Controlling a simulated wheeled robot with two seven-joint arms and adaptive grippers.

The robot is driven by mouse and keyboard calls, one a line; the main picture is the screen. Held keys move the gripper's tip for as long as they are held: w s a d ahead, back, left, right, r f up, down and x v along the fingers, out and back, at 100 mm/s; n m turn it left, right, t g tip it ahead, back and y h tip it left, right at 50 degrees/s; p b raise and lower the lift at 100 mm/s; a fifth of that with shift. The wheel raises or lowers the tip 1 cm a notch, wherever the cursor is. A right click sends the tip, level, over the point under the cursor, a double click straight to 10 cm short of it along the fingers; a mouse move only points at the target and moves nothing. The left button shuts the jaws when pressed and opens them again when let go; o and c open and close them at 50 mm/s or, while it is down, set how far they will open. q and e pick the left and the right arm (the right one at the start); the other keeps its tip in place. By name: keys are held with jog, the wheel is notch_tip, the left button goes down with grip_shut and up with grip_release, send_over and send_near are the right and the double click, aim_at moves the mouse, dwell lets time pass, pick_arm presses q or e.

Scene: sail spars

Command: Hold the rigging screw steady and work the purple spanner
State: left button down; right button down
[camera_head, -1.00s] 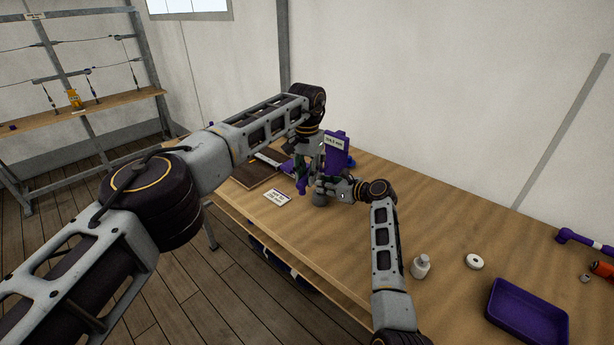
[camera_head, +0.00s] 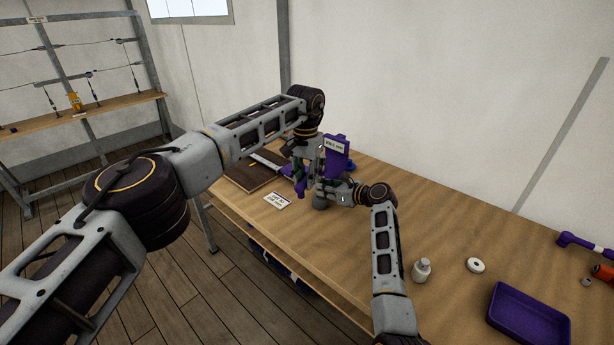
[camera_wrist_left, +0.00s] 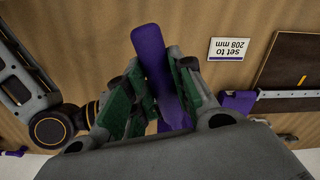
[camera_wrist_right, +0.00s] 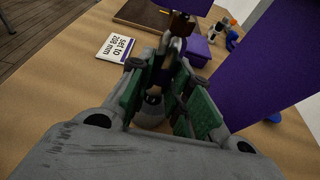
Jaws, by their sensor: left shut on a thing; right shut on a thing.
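The purple spanner (camera_wrist_left: 151,55) lies between the green-padded fingers of my left gripper (camera_wrist_left: 150,95), which is shut on it. In the head view my left gripper (camera_head: 303,162) reaches down over the bench from the left. My right gripper (camera_wrist_right: 170,88) is shut on the rigging screw (camera_wrist_right: 179,28), whose dark, slim body rises from between the fingers. In the head view the right gripper (camera_head: 332,190) is close beside the left one. The fingers hide most of the screw, and the spanner's working end cannot be made out.
A purple upright stand (camera_head: 336,165) is right behind the grippers. A "set to 208 mm" card (camera_head: 277,201) and a dark board (camera_head: 250,176) lie nearby. A white bottle (camera_head: 422,271), white ring (camera_head: 475,265) and purple tray (camera_head: 528,315) are at the right. The bench (camera_head: 440,215) between is clear.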

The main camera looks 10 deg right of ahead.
pick_arm(q)
jog(key=s+a, duration=0.4)
jog(key=s, duration=0.2)
jog(key=shift+s+a, duration=0.3)
jog(key=shift+a, duration=0.1)
dwell(0.9)
dwell(0.4)
jog(key=shift+s+d+n, duration=0.35)
jog(key=shift+s, duration=0.2)
jog(key=shift+s+d+n, duration=0.35)
jog(key=shift+s, duration=0.2)
jog(key=shift+w, duration=0.15)
jog(key=shift+w+d, duration=0.4)
jog(key=shift+w, duration=0.3)
jog(key=shift+w+d, duration=0.45)
jog(key=shift+w, duration=0.25)
jog(key=shift+w+d, duration=0.4)
jog(key=shift+w, duration=0.3)
jog(key=shift+w+d, duration=0.35)
jog(key=shift+w, duration=0.3)
jog(key=shift+w+d, duration=0.35)
jog(key=shift+w, duration=0.25)
jog(key=shift+w+d, duration=0.2)
jog(key=shift+w, duration=0.1)
jog(key=shift+w+d, duration=0.35)
jog(key=shift+w, duration=0.3)
